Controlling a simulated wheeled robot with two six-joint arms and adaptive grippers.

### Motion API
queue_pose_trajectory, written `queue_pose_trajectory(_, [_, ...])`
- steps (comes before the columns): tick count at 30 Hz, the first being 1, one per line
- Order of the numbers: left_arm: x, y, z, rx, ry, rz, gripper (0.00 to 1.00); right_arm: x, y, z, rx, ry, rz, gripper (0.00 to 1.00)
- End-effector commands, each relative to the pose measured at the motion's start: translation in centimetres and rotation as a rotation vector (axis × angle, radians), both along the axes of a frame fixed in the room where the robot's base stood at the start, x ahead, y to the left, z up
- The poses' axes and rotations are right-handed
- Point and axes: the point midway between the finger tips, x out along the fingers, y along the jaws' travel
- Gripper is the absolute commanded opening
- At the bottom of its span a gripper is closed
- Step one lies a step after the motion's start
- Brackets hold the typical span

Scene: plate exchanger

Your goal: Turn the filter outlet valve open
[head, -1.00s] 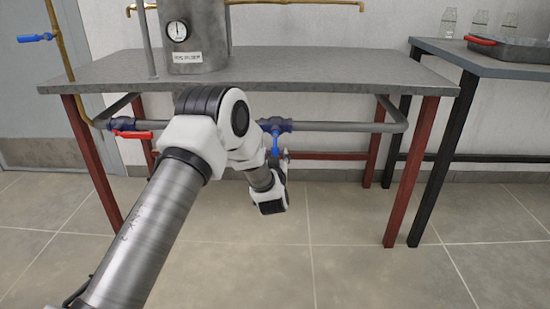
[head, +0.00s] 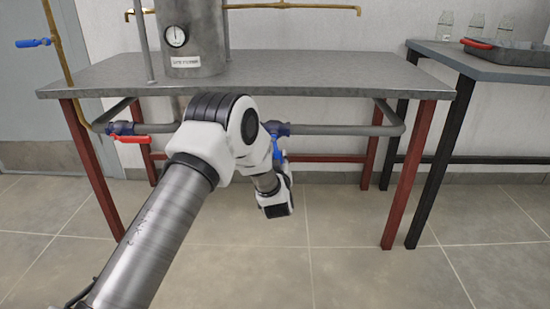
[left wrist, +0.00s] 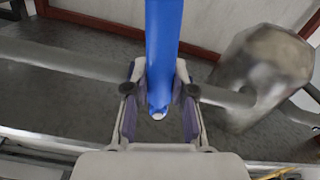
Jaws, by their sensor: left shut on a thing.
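A dark blue valve body (head: 277,128) sits on the grey pipe (head: 340,130) under the table, right of my left arm's elbow. Its bright blue lever hangs down from it and is partly hidden by my arm in the head view. My left gripper (head: 279,158) is at this lever, low under the tabletop. In the left wrist view, the blue lever (left wrist: 163,50) runs down between the two fingers, its end near the palm, and the gripper (left wrist: 160,84) is shut on it. My right gripper is not in view.
A red-handled valve (head: 130,137) is on the pipe at left. A blue handle (head: 33,43) is on a brass pipe. A labelled grey vessel with a gauge (head: 176,36) stands on the table (head: 300,72). A tray (head: 510,50) and glassware are on the right-hand table. The floor is clear.

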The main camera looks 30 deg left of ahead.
Motion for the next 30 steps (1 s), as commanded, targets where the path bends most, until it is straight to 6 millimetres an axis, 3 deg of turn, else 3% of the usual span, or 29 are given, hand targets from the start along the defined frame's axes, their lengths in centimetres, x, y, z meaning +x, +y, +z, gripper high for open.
queue_pose_trajectory(30, [2.2,-3.7,3.9,-0.816,-0.498,-0.001,0.00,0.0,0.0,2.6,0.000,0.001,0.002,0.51])
